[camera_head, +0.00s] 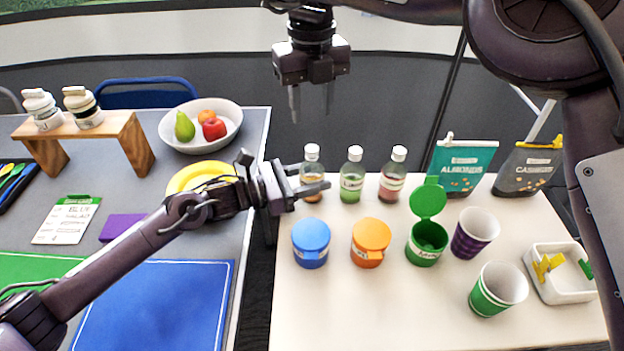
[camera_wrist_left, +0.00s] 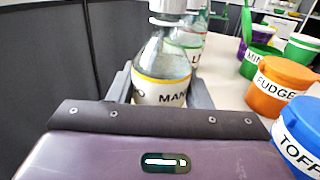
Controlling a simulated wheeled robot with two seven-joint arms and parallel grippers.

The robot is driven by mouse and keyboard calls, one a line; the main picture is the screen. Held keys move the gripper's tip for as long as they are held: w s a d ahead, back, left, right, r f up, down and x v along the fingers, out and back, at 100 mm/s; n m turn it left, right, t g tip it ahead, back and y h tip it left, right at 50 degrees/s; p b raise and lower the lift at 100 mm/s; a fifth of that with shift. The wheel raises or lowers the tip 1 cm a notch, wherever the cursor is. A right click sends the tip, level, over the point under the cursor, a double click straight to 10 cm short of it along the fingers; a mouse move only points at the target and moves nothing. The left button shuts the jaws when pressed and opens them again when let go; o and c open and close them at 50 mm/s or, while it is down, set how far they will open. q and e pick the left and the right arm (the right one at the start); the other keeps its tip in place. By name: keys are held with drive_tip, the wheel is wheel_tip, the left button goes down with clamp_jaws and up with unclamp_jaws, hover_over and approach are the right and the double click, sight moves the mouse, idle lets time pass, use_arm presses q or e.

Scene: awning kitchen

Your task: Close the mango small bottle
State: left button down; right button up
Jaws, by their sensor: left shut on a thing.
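The mango small bottle (camera_head: 312,157) is the leftmost of the small clear bottles on the white table, upright, with a pale cap on its neck and orange contents. In the left wrist view the mango bottle (camera_wrist_left: 160,92) stands between the fingers, its label partly readable as "MAN". A silvery cap (camera_wrist_left: 168,5) shows at the top edge; I cannot tell how tightly it sits. My left gripper (camera_head: 314,178) is shut on the bottle's body from the left. My right gripper (camera_head: 312,103) hangs above and behind the bottles, fingers pointing down, apart and empty.
A green-content bottle (camera_head: 352,180) and a red-content bottle (camera_head: 392,180) stand right of it. Blue (camera_head: 311,243), orange (camera_head: 371,243) and open green (camera_head: 427,245) tubs stand in front. Cups, pouches and a white bin (camera_head: 561,290) are at right. The table's front is clear.

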sight(312, 148)
drive_tip(key=n, duration=0.4)
drive_tip(key=shift+n, duration=0.4)
drive_tip(key=n, duration=0.4)
drive_tip(key=shift+n, duration=0.3)
drive_tip(key=n, duration=0.8)
drive_tip(key=shift+n, duration=0.4)
drive_tip(key=shift+f, duration=0.1)
drive_tip(key=shift+f, duration=3.9)
drive_tip(key=shift+c, duration=0.2)
